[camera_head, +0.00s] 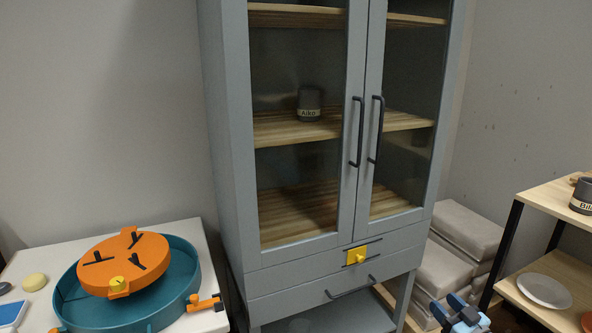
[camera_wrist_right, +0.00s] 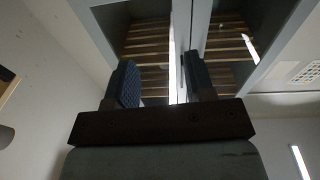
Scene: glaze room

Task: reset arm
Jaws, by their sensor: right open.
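My right gripper (camera_head: 462,312) shows at the bottom edge of the head view, right of the cabinet's lower part. In the right wrist view its two dark fingers (camera_wrist_right: 162,88) stand apart with nothing between them. The grey cabinet (camera_head: 240,150) with two glass doors stands ahead, and both doors are shut. The cabinet doors also show beyond the fingers in the wrist view (camera_wrist_right: 190,35). My right gripper is apart from the cabinet. My left gripper is not in the head view.
A white table (camera_head: 30,265) at left holds a teal round basin (camera_head: 185,285) with an orange lid (camera_head: 150,275) tilted on it. A dark cup (camera_head: 309,105) stands inside the cabinet. At right are grey blocks (camera_head: 465,230) and a wooden shelf (camera_head: 545,200) with a plate (camera_head: 544,291).

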